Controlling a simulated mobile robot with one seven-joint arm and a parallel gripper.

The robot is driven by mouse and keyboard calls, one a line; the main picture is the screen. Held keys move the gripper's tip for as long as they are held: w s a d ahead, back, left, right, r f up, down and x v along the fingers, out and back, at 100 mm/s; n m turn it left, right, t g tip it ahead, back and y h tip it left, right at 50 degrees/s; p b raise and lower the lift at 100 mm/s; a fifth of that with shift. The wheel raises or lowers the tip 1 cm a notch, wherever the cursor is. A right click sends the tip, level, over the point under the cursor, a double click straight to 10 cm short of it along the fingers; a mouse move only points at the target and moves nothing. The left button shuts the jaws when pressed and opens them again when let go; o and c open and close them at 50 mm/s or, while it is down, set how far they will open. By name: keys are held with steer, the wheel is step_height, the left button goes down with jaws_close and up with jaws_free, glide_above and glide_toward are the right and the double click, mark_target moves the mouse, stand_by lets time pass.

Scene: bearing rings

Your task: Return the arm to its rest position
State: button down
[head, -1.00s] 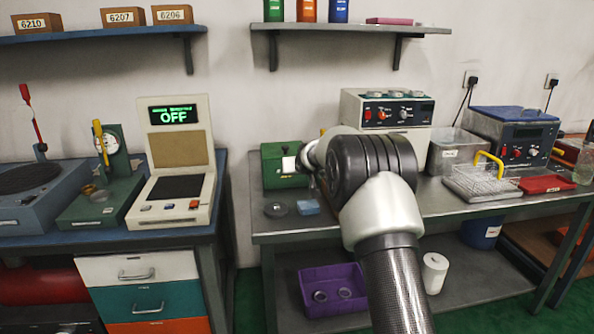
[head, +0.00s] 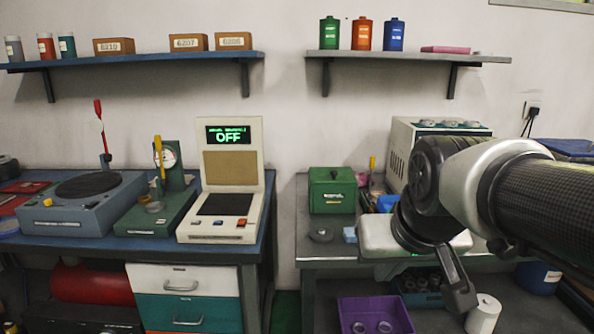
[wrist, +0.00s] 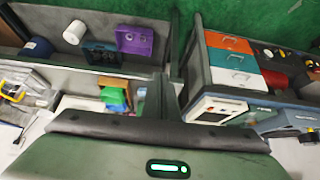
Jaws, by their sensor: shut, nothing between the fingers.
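My arm reaches in from the right of the head view, bent, with its dark carbon tube level. My gripper (head: 460,294) hangs at its end, pointing down in front of the steel bench (head: 335,252). Its fingers look closed with nothing between them. In the wrist view the gripper body fills the bottom edge, with the room tilted behind it. The arm hides part of the bench top and the white control box (head: 405,140).
A green box (head: 332,190) and a dark ring (head: 321,235) are on the bench. A purple bin (head: 375,312) with rings and a white roll (head: 483,314) are below. At left, the blue bench (head: 262,200) holds a tester reading OFF (head: 232,160).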

steer(key=s+f, duration=0.4)
steer(key=s, duration=0.5)
step_height(320, 180, up, 28)
steer(key=g+p, duration=0.1)
steer(key=p, duration=2.7)
steer(key=shift+s, duration=0.3)
